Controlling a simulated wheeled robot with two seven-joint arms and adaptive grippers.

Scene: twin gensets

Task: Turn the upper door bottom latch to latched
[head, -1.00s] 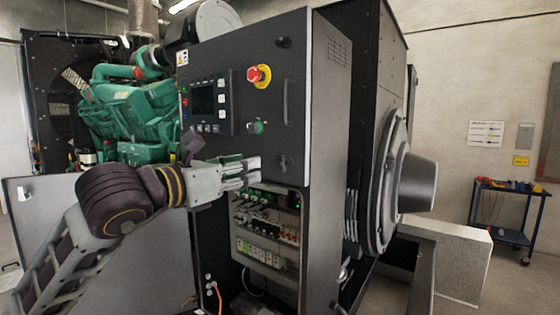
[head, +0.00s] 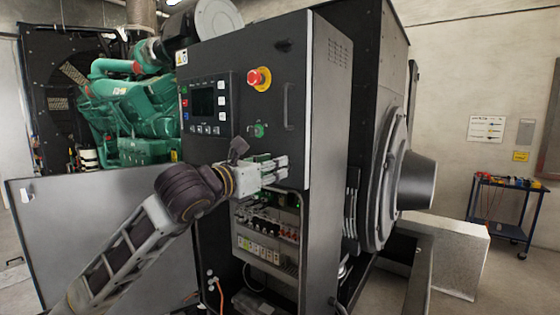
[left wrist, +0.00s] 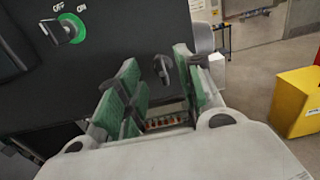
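The upper door (head: 235,55) of the dark genset cabinet is closed or nearly so. Its bottom latch (left wrist: 162,68) is a small black handle near the door's lower edge, standing roughly upright with a slight tilt in the left wrist view. My left gripper (head: 282,168) is in front of that lower edge and covers the latch in the head view. In the left wrist view its green-padded fingers (left wrist: 162,85) are apart, with the latch showing in the gap between them. I cannot tell whether either finger touches it. My right gripper is not in view.
Above the gripper are a green OFF/ON switch (head: 258,130), a red emergency stop (head: 258,78), a display panel (head: 206,106) and a vertical handle (head: 289,105). Below is an open bay of breakers (head: 265,228). A grey panel (head: 90,225) stands at left. A blue cart (head: 510,190) is far right.

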